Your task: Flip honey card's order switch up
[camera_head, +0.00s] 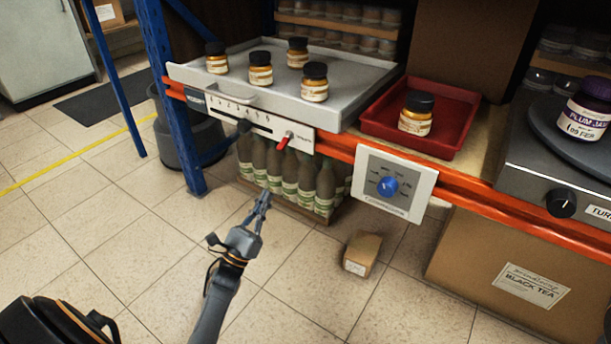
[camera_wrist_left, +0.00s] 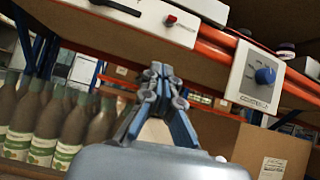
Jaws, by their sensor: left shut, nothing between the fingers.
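My left gripper (camera_head: 264,196) is shut and empty, in front of the rack and below the beam. It also shows in the left wrist view (camera_wrist_left: 161,70). I cannot read a honey label, so I cannot tell which control is the honey card's switch. My right gripper is out of view.
The grey tray (camera_head: 350,82) holds several honey-coloured jars. A red tray (camera_head: 465,118) holds one jar. A panel with a blue dial (camera_head: 387,187) hangs on the orange beam. Green-labelled bottles (camera_head: 291,177) stand below; a small carton (camera_head: 362,254) lies on the floor.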

